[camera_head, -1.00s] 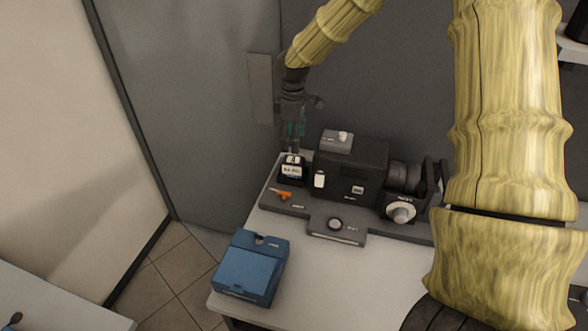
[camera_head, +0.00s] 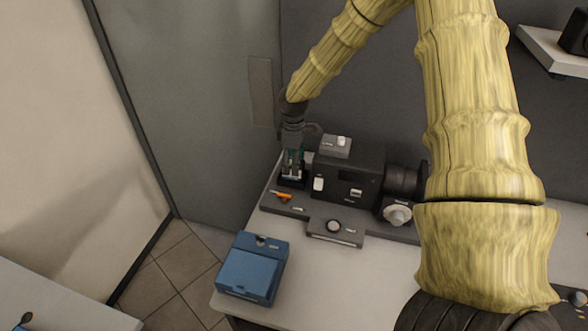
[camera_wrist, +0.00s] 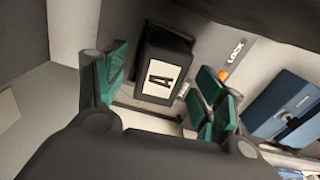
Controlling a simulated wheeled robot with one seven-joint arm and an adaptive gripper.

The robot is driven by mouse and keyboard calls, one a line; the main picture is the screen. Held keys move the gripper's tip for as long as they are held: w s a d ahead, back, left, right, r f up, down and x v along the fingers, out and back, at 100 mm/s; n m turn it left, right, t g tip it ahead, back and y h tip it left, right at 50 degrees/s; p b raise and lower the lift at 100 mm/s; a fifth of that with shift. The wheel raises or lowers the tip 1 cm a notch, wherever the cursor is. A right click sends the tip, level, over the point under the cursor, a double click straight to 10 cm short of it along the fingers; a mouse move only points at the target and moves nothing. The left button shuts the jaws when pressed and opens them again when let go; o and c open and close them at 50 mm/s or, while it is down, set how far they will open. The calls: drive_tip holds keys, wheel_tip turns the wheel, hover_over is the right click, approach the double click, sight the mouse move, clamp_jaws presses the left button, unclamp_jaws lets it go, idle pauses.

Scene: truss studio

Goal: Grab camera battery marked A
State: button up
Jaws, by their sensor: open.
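The camera battery marked A (camera_wrist: 163,68) is a black block with a white label bearing a large black "A"; it lies between my open fingers in the wrist view. In the head view the battery (camera_head: 292,177) sits in the left end of the dark camera rig, mostly hidden by my gripper (camera_head: 292,163). My gripper also shows in the wrist view (camera_wrist: 160,95), with green-padded fingers spread on either side of the battery. I cannot tell whether either pad touches it.
A black camera (camera_head: 347,178) stands just right of the battery on the grey rig plate. An orange lever (camera_head: 283,196) is in front of the battery, beside a LOCK label (camera_wrist: 235,51). A blue box (camera_head: 252,270) stands at the table's left front. The white table (camera_head: 350,285) is clear in front.

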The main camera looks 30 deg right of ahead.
drive_tip(key=shift+f, duration=0.6)
drive_tip(key=c, duration=1.5)
drive_tip(key=shift+c, duration=0.2)
drive_tip(key=shift+w+r, duration=0.1)
drive_tip(key=shift+r, duration=0.05)
